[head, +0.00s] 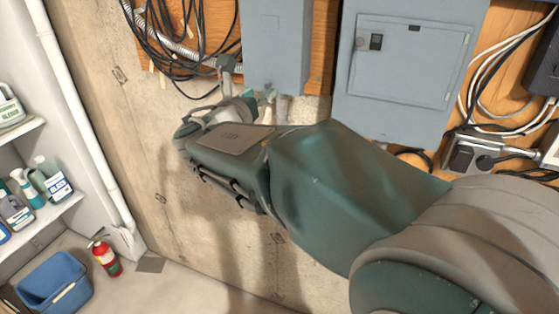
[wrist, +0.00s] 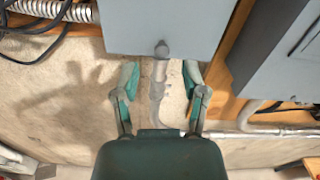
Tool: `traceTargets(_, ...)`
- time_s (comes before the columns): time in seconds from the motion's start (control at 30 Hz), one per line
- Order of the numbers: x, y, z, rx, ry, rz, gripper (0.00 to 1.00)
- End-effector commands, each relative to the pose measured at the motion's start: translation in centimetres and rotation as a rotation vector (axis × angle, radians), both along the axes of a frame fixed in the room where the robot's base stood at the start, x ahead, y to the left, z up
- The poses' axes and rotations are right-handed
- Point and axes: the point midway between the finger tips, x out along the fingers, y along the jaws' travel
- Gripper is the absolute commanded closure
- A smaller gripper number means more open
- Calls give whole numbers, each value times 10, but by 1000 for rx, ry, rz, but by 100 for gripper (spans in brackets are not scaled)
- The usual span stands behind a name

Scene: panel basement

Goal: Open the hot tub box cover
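A narrow grey box (head: 277,45) hangs on the wooden board at the top of the head view; its front looks shut. No label can be read to tell whether it is the hot tub box. In the wrist view its lower part (wrist: 165,22) is straight ahead, with a small dark grey tab (wrist: 162,50) at the bottom edge. My gripper (wrist: 160,72) is open, its two fingers apart just below the box, one each side of the tab and of a grey conduit behind. In the head view my arm partly hides my gripper (head: 257,100) below the box.
A wider grey electrical panel (head: 410,65) with a closed door is to the right. Black cables (head: 180,40) loop on the left. Shelves with bottles (head: 50,180), a blue bin (head: 55,282) and a red extinguisher (head: 106,259) are at lower left.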

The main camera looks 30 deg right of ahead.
Motion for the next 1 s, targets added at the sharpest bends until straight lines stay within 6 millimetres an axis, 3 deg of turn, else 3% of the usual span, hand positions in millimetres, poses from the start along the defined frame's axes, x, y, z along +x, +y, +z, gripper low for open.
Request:
traceTargets(0.43,-45,56,0,6,0,2,43)
traceTargets(0.6,-61,39,-17,181,-54,-52,43)
traceTargets(1.0,-106,21,-63,616,-219,-207,43)
